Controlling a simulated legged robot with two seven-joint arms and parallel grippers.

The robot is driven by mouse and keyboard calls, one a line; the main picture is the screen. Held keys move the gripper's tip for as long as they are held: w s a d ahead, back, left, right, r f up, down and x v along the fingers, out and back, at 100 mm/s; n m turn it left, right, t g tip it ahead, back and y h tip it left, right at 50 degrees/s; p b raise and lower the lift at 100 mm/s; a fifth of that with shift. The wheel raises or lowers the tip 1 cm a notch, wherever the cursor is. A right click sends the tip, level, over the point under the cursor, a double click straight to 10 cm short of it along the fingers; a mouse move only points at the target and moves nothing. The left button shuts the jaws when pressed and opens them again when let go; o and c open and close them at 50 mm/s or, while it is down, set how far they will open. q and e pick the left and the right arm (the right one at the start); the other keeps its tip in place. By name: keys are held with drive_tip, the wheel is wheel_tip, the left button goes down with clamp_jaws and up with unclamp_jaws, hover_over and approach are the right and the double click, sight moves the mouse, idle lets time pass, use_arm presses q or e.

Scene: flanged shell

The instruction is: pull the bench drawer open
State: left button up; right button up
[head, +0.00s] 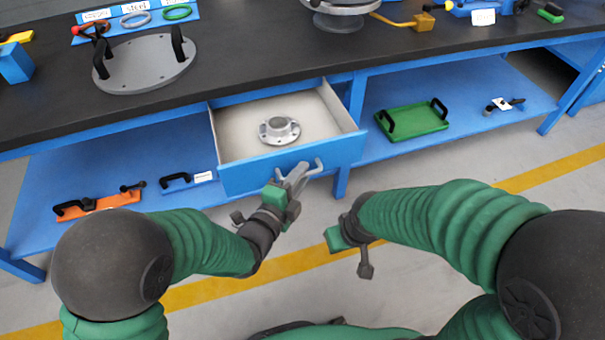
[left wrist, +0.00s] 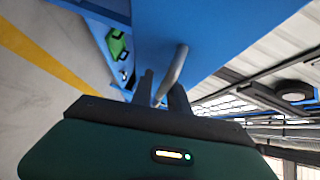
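The blue bench drawer (head: 240,179) is pulled out from under the black bench top, showing its pale inside. A grey metal flanged part (head: 279,130) lies in it. The grey bar handle (head: 318,166) is on the drawer front. My left gripper (head: 296,180) is at this handle, with its fingers on either side of the bar. In the left wrist view the handle (left wrist: 180,58) runs between the two dark fingers (left wrist: 163,92), which look closed on it. My right gripper (head: 340,238) is right of the drawer, above the floor, touching nothing; its fingers are not clear.
On the bench top (head: 240,65) stands a grey round plate (head: 145,68) with two black handles. The lower shelf holds a green tray (head: 415,121), an orange plate (head: 100,204) and small tools. A blue bench leg (head: 342,182) stands beside the drawer. The floor in front is clear.

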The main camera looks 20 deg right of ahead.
use_arm(q)
drive_tip(key=shift+r, duration=0.15)
drive_tip(key=shift+s, duration=0.1)
drive_tip(key=p+v, duration=1.6)
drive_tip(key=p, duration=0.1)
drive_tip(key=shift+a+p, duration=0.35)
drive_tip(key=shift+s, duration=0.1)
